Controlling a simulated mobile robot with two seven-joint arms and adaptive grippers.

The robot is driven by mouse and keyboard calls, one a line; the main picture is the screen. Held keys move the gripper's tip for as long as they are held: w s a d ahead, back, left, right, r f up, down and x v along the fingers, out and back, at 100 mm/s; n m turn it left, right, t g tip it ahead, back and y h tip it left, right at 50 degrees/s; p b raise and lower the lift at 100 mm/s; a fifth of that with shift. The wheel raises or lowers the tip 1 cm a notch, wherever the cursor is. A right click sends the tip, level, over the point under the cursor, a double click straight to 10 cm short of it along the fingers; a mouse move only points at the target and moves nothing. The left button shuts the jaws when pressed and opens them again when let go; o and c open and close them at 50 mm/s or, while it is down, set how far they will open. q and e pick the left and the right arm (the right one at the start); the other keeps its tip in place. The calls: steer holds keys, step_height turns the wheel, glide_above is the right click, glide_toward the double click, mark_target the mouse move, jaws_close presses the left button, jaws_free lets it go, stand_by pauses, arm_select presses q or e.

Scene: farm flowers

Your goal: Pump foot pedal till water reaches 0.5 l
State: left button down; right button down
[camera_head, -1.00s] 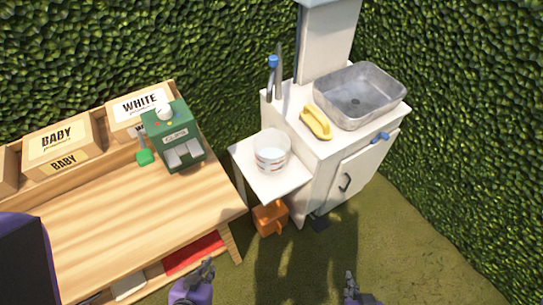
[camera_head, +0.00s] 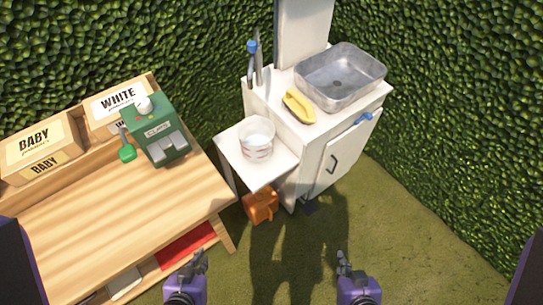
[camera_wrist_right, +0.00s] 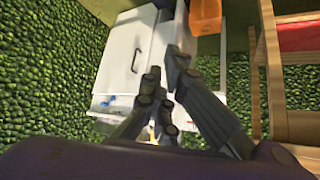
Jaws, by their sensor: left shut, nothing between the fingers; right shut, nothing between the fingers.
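A dark foot pedal (camera_head: 309,207) lies on the ground at the base of the white sink cabinet (camera_head: 312,165). A clear measuring cup (camera_head: 257,138) with red marks stands upright on the white side shelf (camera_head: 231,160); its water level is too small to read. A tap with a blue end (camera_head: 252,47) rises behind the cup. My left gripper (camera_head: 199,258) is shut and empty near the bottom edge, in front of the bench. My right gripper (camera_head: 343,260) is shut and empty over the grass, apart from the pedal; its dark fingers also show in the right wrist view (camera_wrist_right: 170,75).
A metal basin (camera_head: 340,76) and a yellow sponge (camera_head: 299,105) are on the cabinet top. An orange object (camera_head: 261,206) sits below the shelf. A wooden bench (camera_head: 110,215) with a green device (camera_head: 157,131) and boxes (camera_head: 37,150) fills the left. Hedges enclose the corner; grass in front is clear.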

steer(key=shift+w+r, duration=0.15)
steer(key=shift+w, duration=0.3)
steer(key=shift+s, duration=0.15)
stand_by(0.7)
